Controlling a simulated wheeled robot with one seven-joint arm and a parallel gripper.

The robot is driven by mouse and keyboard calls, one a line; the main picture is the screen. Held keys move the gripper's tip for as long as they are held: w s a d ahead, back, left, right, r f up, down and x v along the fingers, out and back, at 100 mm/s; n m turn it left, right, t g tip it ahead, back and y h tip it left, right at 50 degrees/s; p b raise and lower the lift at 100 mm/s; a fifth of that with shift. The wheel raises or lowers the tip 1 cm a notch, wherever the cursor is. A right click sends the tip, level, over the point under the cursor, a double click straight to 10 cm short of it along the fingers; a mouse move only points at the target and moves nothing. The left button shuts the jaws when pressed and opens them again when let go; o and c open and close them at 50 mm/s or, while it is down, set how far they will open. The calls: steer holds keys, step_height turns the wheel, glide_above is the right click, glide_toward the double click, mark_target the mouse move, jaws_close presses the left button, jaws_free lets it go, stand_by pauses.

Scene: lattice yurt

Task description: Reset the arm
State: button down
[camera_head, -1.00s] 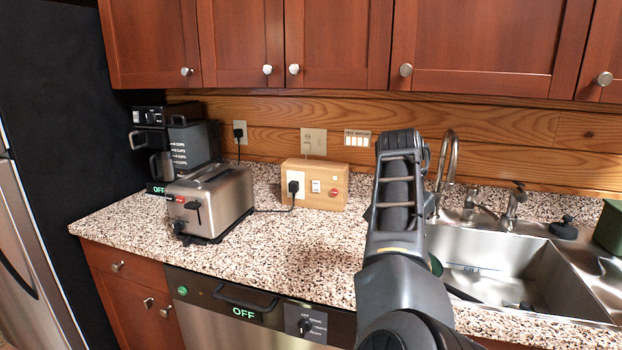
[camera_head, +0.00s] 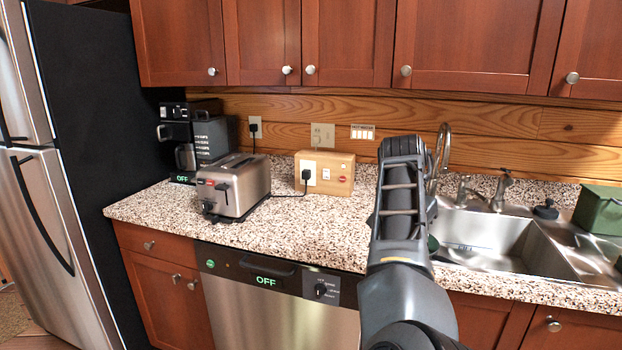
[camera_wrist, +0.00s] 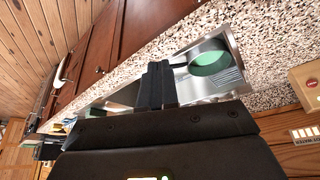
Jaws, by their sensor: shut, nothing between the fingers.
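My arm rises from the bottom of the head view, right of the middle, in front of the counter and the left end of the sink (camera_head: 480,236). The arm hides part of the counter and sink edge. In the wrist view my gripper (camera_wrist: 158,68) is shut, its dark fingers together with nothing between them. The fingers show against the sink, which holds a green round thing (camera_wrist: 208,58). I see no contact between the fingers and the sink or counter.
The speckled counter (camera_head: 290,227) bears a toaster (camera_head: 235,188), a coffee maker (camera_head: 205,140) and a wooden socket box (camera_head: 325,173). A green box (camera_head: 600,210) stands at the right. A faucet (camera_head: 443,150) rises behind the arm. Cabinets (camera_head: 480,45) hang above; a fridge (camera_head: 85,170) stands left.

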steer(key=s+d+f+n+t+h, duration=0.1)
steer(key=s+d+f+t+h, duration=0.1)
steer(key=s+d+f, duration=0.45)
steer(key=s+d+f+n+t+h, duration=0.1)
steer(key=s+d+f+n, duration=0.15)
steer(key=d+f, duration=0.65)
steer(key=s+f+n+t, duration=0.2)
steer(key=s+f, duration=0.2)
steer(key=s, duration=0.4)
steer(key=s+f+n+t, duration=0.2)
steer(key=s+f, duration=0.3)
steer(key=s, duration=0.3)
steer(key=s+a+r+n+t+y+b, duration=0.15)
steer(key=s+a, duration=0.25)
steer(key=s, duration=0.7)
steer(key=s+a+r+n+t+y, duration=0.1)
steer(key=s+a+n+y, duration=0.2)
steer(key=s, duration=0.7)
steer(key=s+a+r+m+t+y, duration=0.1)
steer(key=s+a+r, duration=0.3)
steer(key=s+r, duration=0.3)
steer(key=s+a+r+m+t+y, duration=0.1)
steer(key=s+a+r, duration=0.3)
steer(key=s+r, duration=0.3)
steer(key=shift+s+a, duration=0.4)
steer(key=shift+s, duration=0.25)
